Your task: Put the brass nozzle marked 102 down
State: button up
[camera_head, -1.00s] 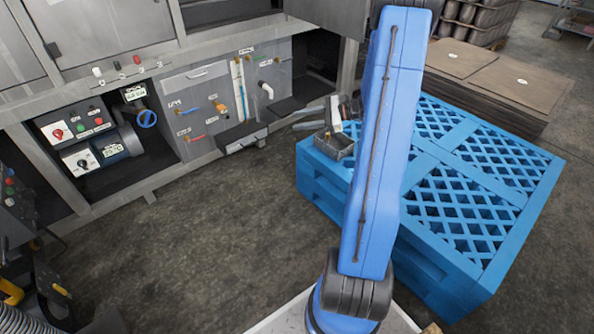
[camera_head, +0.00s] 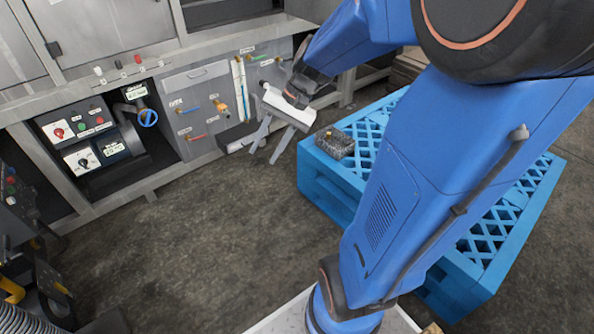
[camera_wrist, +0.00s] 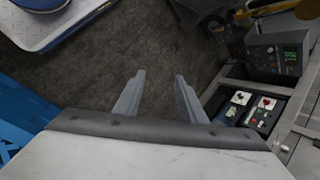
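A dark metal tray (camera_head: 347,152) sits on the near left corner of the blue pallet (camera_head: 322,183). A small brass-coloured piece (camera_head: 329,134) shows at the tray's far edge; it is too small to read a mark on it. My gripper (camera_head: 263,156) is left of the pallet, apart from the tray, in front of the grey panel, with its fingers pointing down. In the wrist view my gripper (camera_wrist: 160,76) has its two fingers apart with only floor between them.
The grey panel (camera_head: 190,92) behind my gripper carries small coloured valves and fittings. My arm covers much of the pallet. The floor (camera_head: 220,240) in front is clear.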

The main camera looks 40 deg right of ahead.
jog(key=s+r+n+t+h, duration=0.3)
jog(key=s+n+h, duration=0.3)
jog(key=s, duration=0.8)
jog(key=shift+s+a+r+n, duration=0.35)
jog(key=shift+s+n, duration=0.05)
jog(key=shift+n, duration=0.9)
